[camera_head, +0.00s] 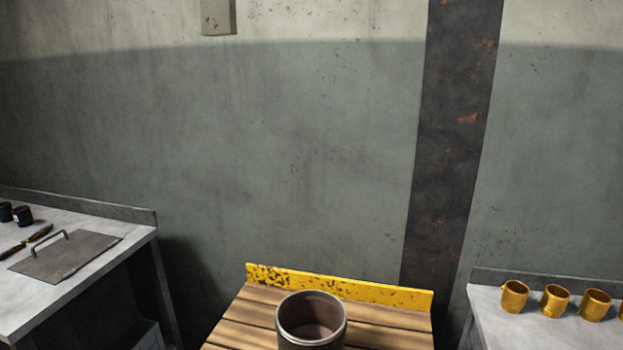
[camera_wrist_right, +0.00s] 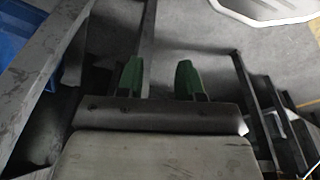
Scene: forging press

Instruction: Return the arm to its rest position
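My right gripper (camera_wrist_right: 158,78) shows in the right wrist view. Its two green fingertips stand well apart with nothing between them, and grey floor shows beyond. Neither of my arms shows in the head view, and my left gripper is in neither view.
A dark cylindrical container (camera_head: 311,318) stands on a wooden-slatted table (camera_head: 245,330) with a yellow back edge. A grey bench (camera_head: 60,300) at left holds a metal plate (camera_head: 66,256) with a handle. A right bench (camera_head: 490,305) holds several brass cups (camera_head: 555,300). A blue bin (camera_wrist_right: 14,40) shows in the wrist view.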

